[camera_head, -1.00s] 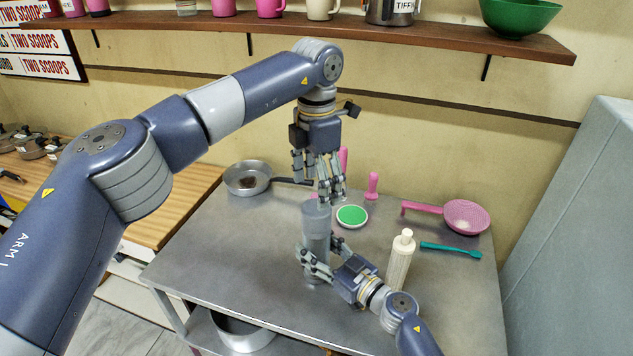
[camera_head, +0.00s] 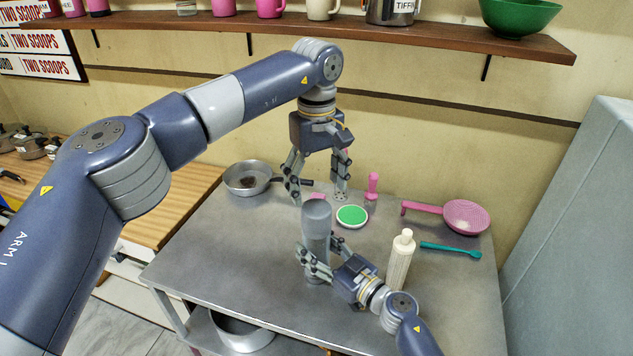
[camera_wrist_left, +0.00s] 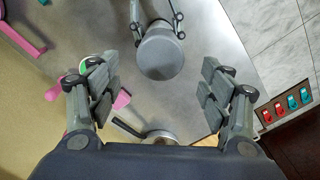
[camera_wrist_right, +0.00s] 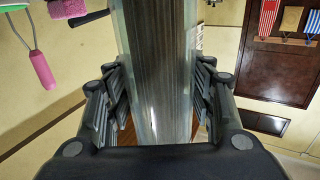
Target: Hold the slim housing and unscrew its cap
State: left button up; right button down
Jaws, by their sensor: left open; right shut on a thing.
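The slim housing (camera_head: 317,244) is a clear grey cylinder standing upright on the metal table. Its grey round cap (camera_head: 317,212) is at the top, and shows from above in the left wrist view (camera_wrist_left: 160,55). My right gripper (camera_head: 316,262) is shut around the lower part of the housing; the clear wall (camera_wrist_right: 155,75) fills the middle of the right wrist view between its fingers. My left gripper (camera_head: 318,190) is open and empty, above the cap, fingers spread and pointing down. In the left wrist view the cap lies beyond the fingers, off-centre toward the top.
A cream ribbed cartridge (camera_head: 398,264) stands right of the housing. A green-topped round dish (camera_head: 351,216), pink handled tool (camera_head: 373,186), pink strainer (camera_head: 465,216), teal brush (camera_head: 450,250) and metal pan (camera_head: 248,178) lie around. The table's left front is clear.

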aim_at(317, 207)
pick_arm(q)
jog(key=shift+f, duration=4)
jog(key=shift+c, duration=0.2)
